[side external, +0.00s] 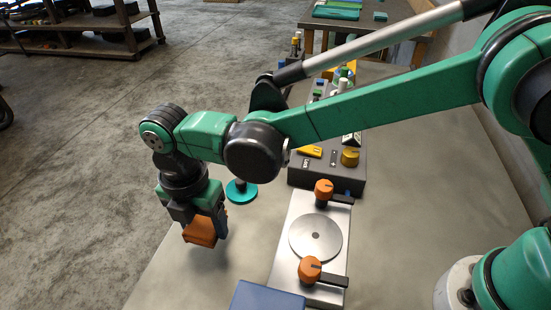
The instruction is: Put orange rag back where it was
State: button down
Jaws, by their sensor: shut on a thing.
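The orange rag (200,231) hangs at the left side of the table, held between the fingers of my gripper (206,228). My gripper points down and is shut on the rag. The rag looks like a folded, block-shaped cloth. It appears to be above the grey table top (190,272) near its left edge, but I cannot tell from this view how high, or whether it touches the table. Part of the rag is hidden by the fingers.
A teal round piece (241,191) stands just right of my gripper. A silver plate (283,235) with a metal disc and two orange-knobbed clamps (323,190) lies further right. A grey tool block (342,176) stands behind it. A blue block (266,297) is at the front. The table's left front is clear.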

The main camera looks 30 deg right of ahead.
aim_at(208, 236)
jog(key=shift+f, duration=1.95)
jog(key=shift+f, duration=0.15)
jog(key=shift+c, duration=0.5)
grip_release()
